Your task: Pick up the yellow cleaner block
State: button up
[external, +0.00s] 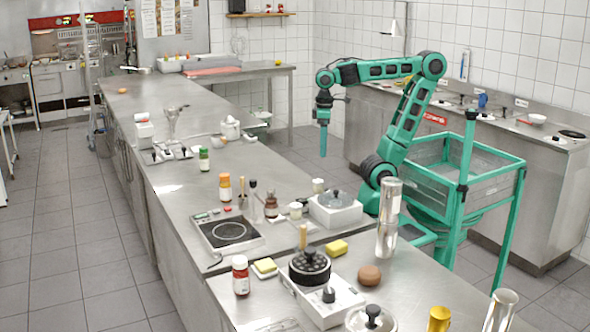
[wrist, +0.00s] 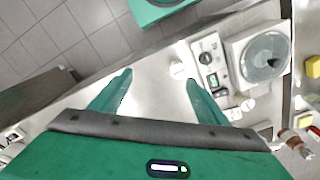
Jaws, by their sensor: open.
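A yellow block (external: 336,248) lies on the near counter in the external view, right of a black lidded pot. A second yellow block (external: 264,265) sits on a small pale holder left of that pot. I cannot tell which is the cleaner block. In the wrist view a yellow block (wrist: 313,66) shows at the right edge. My gripper (external: 323,150) points down, high and well beyond both blocks, near the counter's far side. In the wrist view my gripper (wrist: 158,82) is open, with nothing between its fingers.
The black pot (external: 310,267) stands on a white cooker between the blocks. A brown round object (external: 370,275), a red-labelled jar (external: 240,275) and a tall steel cylinder (external: 389,215) stand nearby. A white appliance (external: 335,210) lies between my gripper and the blocks.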

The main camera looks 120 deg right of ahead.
jog(key=w+a+f+m+t+y, duration=0.1)
jog(key=w+a+f+m+y, duration=0.15)
jog(key=w+a, duration=0.6)
jog(key=w+a+f+m+y, duration=0.1)
jog(key=w+a+f, duration=0.3)
jog(key=w, duration=0.7)
jog(key=w+a+r+m+g+y, duration=0.1)
jog(key=w+a+r+m+y, duration=0.3)
jog(key=a, duration=0.6)
jog(key=s+a+r+m+g+y, duration=0.1)
jog(key=a+r+m+g+y, duration=0.1)
jog(key=a+y, duration=0.6)
jog(key=h, duration=0.2)
send_near(336, 244)
jog(key=shift+d+r, duration=0.1)
jog(key=shift+r, duration=0.3)
jog(key=shift+f, duration=0.35)
jog(key=x, duration=1.1)
